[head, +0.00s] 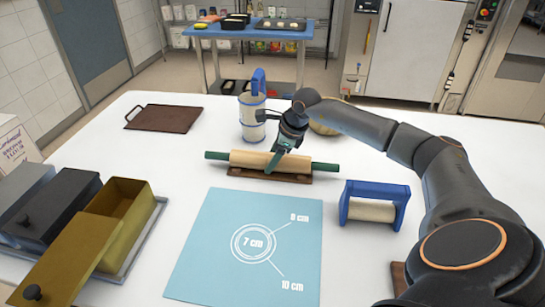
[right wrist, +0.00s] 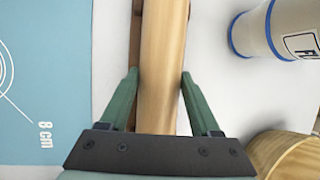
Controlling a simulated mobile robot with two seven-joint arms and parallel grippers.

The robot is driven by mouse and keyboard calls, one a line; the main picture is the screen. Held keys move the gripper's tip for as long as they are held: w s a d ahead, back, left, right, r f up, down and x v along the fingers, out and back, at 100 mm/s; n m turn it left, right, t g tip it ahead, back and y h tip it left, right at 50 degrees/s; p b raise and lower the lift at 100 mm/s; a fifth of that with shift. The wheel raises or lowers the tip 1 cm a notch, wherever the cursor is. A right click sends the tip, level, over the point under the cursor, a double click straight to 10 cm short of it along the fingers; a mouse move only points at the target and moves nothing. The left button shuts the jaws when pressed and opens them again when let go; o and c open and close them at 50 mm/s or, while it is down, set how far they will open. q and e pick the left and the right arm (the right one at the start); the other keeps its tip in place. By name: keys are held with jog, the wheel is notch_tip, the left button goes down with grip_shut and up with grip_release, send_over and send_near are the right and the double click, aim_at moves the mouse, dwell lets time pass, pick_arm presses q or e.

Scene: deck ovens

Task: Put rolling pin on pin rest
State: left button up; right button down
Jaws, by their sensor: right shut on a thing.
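The rolling pin (head: 248,158), pale wood with green handles, lies lengthwise over the dark brown pin rest (head: 240,174) on the white table. My right gripper (head: 276,160) reaches down from above and is shut on the middle of the pin's body. In the right wrist view the green fingers of the gripper (right wrist: 159,80) straddle the pin (right wrist: 163,50), and a strip of the brown rest (right wrist: 136,30) shows along its left side. The pin looks level and at or just above the rest; I cannot tell if it touches. My left gripper is not in view.
A teal mat (head: 210,265) lies in front. A blue-framed roller (head: 372,204) stands right, a blue-and-cream canister (head: 252,118) behind the pin, a round wooden item (head: 325,128) beside it. Lidded tins (head: 125,205) stand left, a brown tray (head: 165,118) back left.

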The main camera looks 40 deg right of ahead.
jog(key=c, duration=0.6)
grip_release()
jog(key=shift+f, duration=0.2)
jog(key=o, duration=0.5)
jog(key=shift+r, duration=0.1)
jog(key=shift+r, duration=0.25)
jog(key=v, duration=1.2)
jog(key=shift+b, duration=0.4)
jog(key=shift+f, duration=0.15)
